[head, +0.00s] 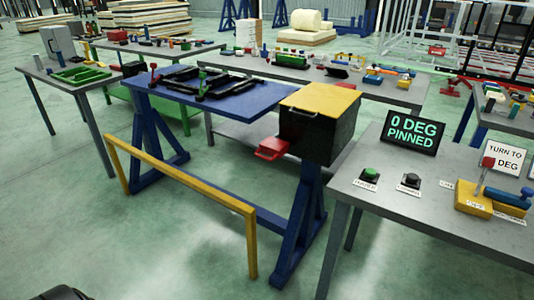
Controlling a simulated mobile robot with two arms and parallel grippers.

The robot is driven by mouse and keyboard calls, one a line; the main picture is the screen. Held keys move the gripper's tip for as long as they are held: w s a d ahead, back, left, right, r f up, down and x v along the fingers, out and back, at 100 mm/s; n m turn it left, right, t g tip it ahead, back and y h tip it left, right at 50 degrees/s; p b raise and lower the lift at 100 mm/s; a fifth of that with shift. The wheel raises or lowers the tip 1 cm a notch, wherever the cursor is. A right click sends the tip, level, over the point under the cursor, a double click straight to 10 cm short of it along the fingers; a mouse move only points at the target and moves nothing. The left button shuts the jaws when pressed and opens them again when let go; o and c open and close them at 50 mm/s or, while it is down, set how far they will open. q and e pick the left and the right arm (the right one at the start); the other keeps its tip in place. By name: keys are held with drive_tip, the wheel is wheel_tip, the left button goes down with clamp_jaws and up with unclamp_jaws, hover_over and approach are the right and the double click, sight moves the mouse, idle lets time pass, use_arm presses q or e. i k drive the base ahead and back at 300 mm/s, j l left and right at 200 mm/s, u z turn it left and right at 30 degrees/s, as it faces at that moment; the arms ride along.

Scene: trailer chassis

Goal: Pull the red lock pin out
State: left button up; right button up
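A red block-like handle (271,148) sticks out to the left from the low side of a black box (322,133) with a yellow top. It looks like the red lock pin, but I cannot tell for sure. The box sits at the right end of a blue tilting table (222,96) on blue stands. A display (412,131) reads "0 DEG PINNED". Neither gripper shows in the head view; only a dark piece that may be mine shows at the bottom left edge.
A yellow rail (180,174) runs low in front of the blue table. A grey bench (420,215) at right holds a green button (370,174), a black button (411,180) and a yellow block with a red-knobbed lever (488,163). The front-left floor is clear.

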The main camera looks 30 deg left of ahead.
sight(275, 148)
drive_tip(key=i+j+u, duration=1)
drive_tip(key=i+u, duration=0.15)
drive_tip(key=i, duration=0.25)
